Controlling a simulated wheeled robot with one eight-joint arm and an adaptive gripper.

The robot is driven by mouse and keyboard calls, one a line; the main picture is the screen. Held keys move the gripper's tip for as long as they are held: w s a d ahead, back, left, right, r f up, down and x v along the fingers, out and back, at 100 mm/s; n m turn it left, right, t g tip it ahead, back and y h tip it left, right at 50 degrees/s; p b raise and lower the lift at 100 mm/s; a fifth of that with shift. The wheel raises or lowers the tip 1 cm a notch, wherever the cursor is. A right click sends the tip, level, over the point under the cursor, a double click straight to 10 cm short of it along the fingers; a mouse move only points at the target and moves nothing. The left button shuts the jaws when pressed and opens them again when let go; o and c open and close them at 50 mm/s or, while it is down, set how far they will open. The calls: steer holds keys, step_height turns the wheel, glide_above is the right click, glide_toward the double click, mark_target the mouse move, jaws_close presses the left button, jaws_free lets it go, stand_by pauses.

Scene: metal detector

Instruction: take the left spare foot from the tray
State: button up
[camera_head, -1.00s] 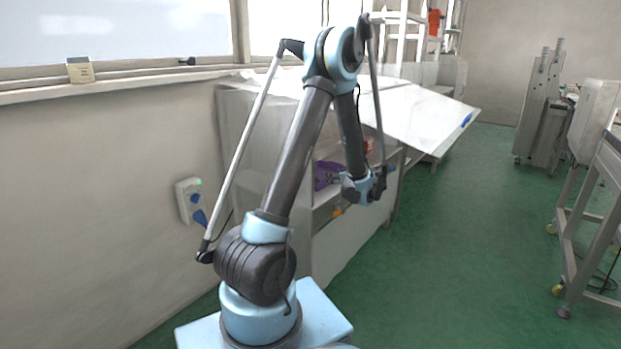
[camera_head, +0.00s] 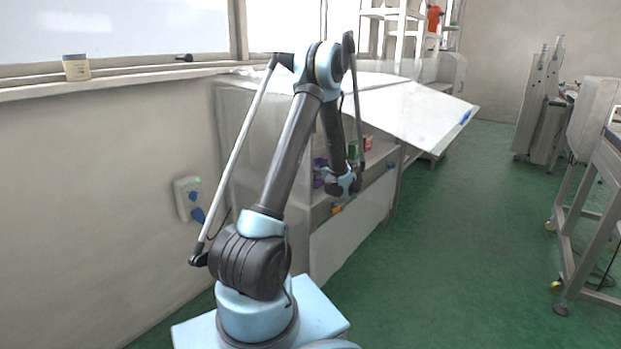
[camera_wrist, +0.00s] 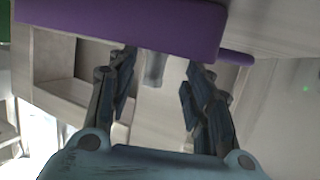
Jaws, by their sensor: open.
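In the wrist view my gripper (camera_wrist: 160,61) is open, its two dark fingers spread apart with nothing held between them. A short grey upright piece (camera_wrist: 154,68) shows in the gap between the fingers, beyond them. It may be a spare foot, but I cannot tell for sure. A large purple body (camera_wrist: 120,22) crosses the top of the wrist view, close to the fingertips, and hides what lies behind it. No tray or pair of feet can be made out clearly. In the head view my arm's end is at the cabinet's open shelf, and the fingers are hidden.
The cabinet (camera_head: 345,240) has an open shelf with a purple item (camera_head: 318,172), a green box (camera_head: 353,150) and a red box (camera_head: 367,144). A raised clear and white cover (camera_head: 415,115) juts out above.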

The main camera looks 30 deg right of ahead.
steer(key=x, duration=0.5)
steer(key=shift+d+r, duration=0.1)
steer(key=shift+d, duration=0.1)
steer(key=shift+c, duration=0.3)
jaws_close()
